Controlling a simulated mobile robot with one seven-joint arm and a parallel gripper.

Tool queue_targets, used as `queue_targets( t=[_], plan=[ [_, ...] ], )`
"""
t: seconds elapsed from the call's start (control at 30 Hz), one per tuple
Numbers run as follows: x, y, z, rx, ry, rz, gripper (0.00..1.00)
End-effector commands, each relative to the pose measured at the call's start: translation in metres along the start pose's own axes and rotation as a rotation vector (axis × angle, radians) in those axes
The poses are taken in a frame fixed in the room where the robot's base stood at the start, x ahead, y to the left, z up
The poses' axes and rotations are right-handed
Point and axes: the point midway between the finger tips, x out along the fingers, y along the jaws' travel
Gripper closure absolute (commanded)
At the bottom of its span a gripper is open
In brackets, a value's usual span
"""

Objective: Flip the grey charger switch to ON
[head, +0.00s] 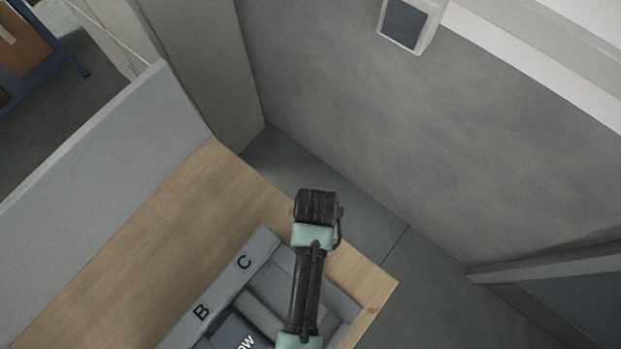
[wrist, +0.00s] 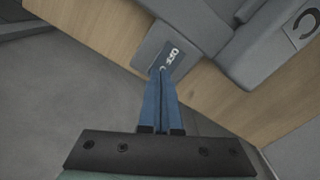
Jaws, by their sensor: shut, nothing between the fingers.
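In the wrist view, a grey plate (wrist: 150,45) lies on the wooden top, with white lettering that reads OFF beside my fingertips. A rocker or lever on it cannot be made out; the fingers cover part of the plate. My gripper (wrist: 163,74) has blue fingers that are closed together and empty, with their tips over the plate's lower edge, at the lettering. Whether they touch it I cannot tell. A grey charger (head: 268,250) with slots marked B and C sits on the wood in the head view. My arm hides part of it, and my gripper does not show there.
The wooden tabletop (head: 150,240) has a grey partition (head: 110,150) along its left side. A grey wall (head: 360,120) carries a white box (head: 405,22) with a dark panel. Beyond the table's right edge is open floor (head: 430,290). The charger's grey body (wrist: 255,40) rises near my fingers.

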Motion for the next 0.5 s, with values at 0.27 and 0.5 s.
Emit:
queue_targets(
  t=[0.27, 0.5],
  plan=[
    [0.0051, -0.0001, 0.0003, 0.0, -0.001, 0.0, 1.0],
    [0.003, -0.0003, 0.0009, 0.0, -0.002, -0.001, 1.0]
  ],
)
